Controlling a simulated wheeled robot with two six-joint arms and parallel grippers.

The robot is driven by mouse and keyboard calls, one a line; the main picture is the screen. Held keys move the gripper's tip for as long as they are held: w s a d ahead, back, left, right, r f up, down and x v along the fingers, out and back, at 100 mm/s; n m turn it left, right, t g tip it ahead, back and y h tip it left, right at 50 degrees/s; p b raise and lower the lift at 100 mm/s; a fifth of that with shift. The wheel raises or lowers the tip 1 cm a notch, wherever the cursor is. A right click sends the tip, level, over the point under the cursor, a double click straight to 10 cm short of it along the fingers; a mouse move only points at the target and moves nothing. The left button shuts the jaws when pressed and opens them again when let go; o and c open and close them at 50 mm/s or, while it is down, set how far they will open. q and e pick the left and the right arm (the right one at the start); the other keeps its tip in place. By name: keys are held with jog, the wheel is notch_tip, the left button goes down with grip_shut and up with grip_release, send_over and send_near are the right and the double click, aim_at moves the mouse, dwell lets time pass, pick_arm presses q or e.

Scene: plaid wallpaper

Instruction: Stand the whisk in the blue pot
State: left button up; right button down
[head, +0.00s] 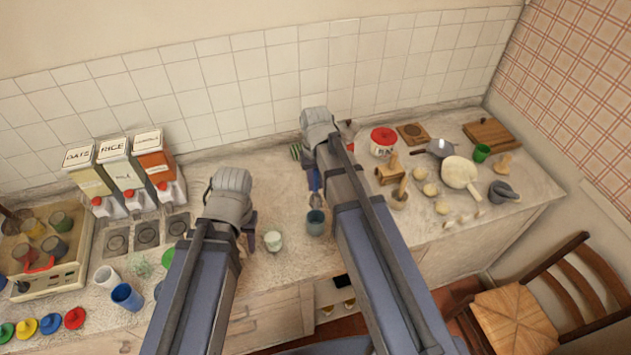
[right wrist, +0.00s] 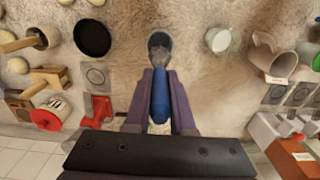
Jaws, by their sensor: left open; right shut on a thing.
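The blue pot (head: 316,228) stands on the counter just below my right gripper (head: 314,184); it also shows at the top middle of the right wrist view (right wrist: 150,36). My right gripper is shut on the whisk's blue handle (right wrist: 160,98). The whisk's wire head (right wrist: 160,55) points at the pot and overlaps its opening; I cannot tell how deep it reaches. My left gripper (head: 248,238) is open and empty, left of the pot, near a pale cup (head: 273,241). The right forearm hides part of the counter.
Dispensers (head: 122,172) and a tray of cups (head: 35,285) stand at the left. A blue cup (head: 127,297) is at the front left. A red-lidded jar (head: 383,141), a mortar (head: 503,192) and a white paddle board (head: 461,173) are at the right. A dark round vessel (right wrist: 92,38) stands beside the pot.

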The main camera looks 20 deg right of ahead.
aim_at(316, 202)
jog(key=shift+f+b, duration=4.55)
jog(key=shift+f, duration=0.3)
jog(key=c, duration=0.7)
grip_release()
jog(key=shift+r, duration=0.1)
notch_tip(316, 202, up, 8)
jog(key=p, duration=0.8)
jog(key=shift+f, duration=0.2)
